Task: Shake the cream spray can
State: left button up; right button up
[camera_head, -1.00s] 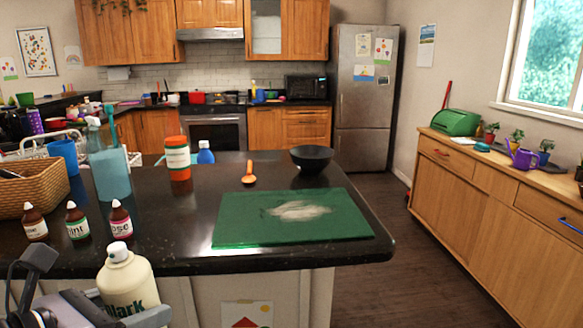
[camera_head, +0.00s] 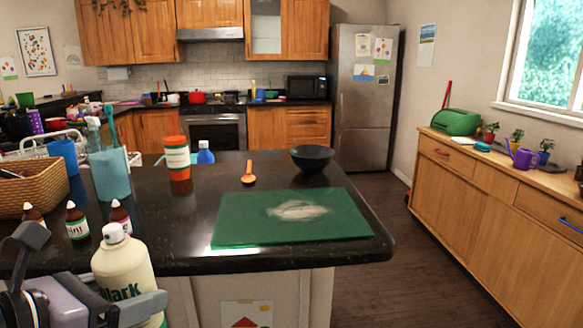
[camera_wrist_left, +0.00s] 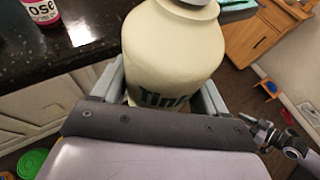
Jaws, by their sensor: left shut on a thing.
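The cream spray can (camera_head: 122,262) has a pale cap and dark lettering. It stands nearly upright in front of the counter's near edge at the lower left of the head view. My left gripper (camera_head: 128,308) is shut on the can's body, one finger on each side. In the left wrist view the can (camera_wrist_left: 165,50) fills the upper middle, between the fingers of my left gripper (camera_wrist_left: 165,85). The can's lower part is hidden by the gripper or cut off by the frame.
Small dropper bottles (camera_head: 76,222) stand on the dark counter (camera_head: 185,225) just behind the can. A green board (camera_head: 240,228) lies to the right. The space over the floor (camera_head: 440,275) right of the counter is clear.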

pick_arm(q)
notch_tip(320, 180, down, 11)
notch_tip(320, 180, up, 13)
jog(key=shift+r, duration=0.15)
notch_tip(320, 180, down, 13)
jog(key=shift+r, duration=6.55)
notch_tip(320, 180, down, 13)
